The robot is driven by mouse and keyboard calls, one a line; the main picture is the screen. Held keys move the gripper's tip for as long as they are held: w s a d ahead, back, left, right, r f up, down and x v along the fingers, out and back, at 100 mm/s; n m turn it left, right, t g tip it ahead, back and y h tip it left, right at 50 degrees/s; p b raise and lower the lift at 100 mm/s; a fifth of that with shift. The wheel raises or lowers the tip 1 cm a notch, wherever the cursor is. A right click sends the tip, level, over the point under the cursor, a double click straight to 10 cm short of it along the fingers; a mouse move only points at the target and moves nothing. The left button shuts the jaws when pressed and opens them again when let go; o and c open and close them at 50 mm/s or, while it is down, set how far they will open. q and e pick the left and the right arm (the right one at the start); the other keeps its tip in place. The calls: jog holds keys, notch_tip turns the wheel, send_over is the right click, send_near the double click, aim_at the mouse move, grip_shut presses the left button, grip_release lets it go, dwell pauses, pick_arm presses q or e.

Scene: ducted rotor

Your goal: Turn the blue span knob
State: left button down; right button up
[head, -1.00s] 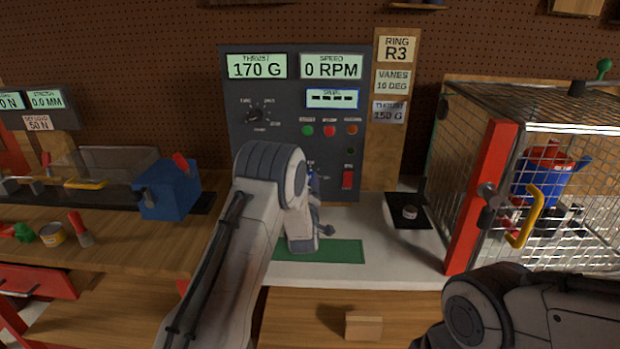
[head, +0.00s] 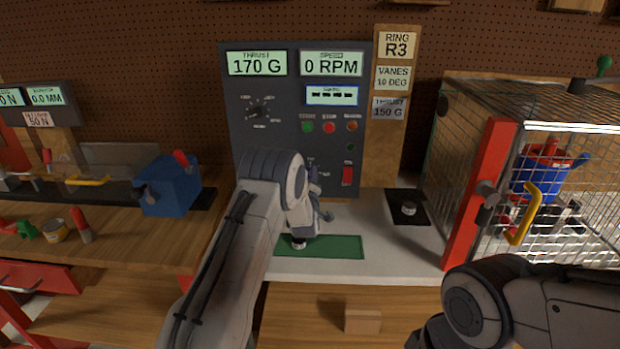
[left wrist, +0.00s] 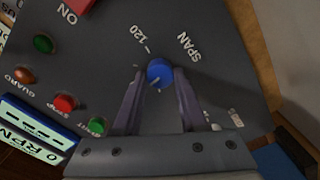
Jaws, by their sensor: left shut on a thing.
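The blue span knob (left wrist: 159,72) is on the dark grey control panel, beside the printed SPAN and 120 marks in the left wrist view. My left gripper (left wrist: 157,84) is shut on it, one finger on each side. A pale line shows on the knob's face. In the head view my left arm's wrist stands before the lower panel (head: 262,141) and hides most of the knob and fingers. My right arm shows at the lower right; its fingers are out of view.
A red switch (head: 347,176) is right of my left wrist. A green mat (head: 342,247) lies below, with a small weight (head: 298,243) on it. A wire cage with a red post (head: 481,195) stands right, a blue vise (head: 172,188) left. The white bench front is mostly clear.

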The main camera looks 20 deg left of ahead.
pick_arm(q)
jog(key=shift+d+m+b, duration=0.15)
jog(key=shift+m+b, duration=5.35)
jog(key=shift+m, duration=1.8)
jog(key=shift+c, duration=2.2)
grip_release()
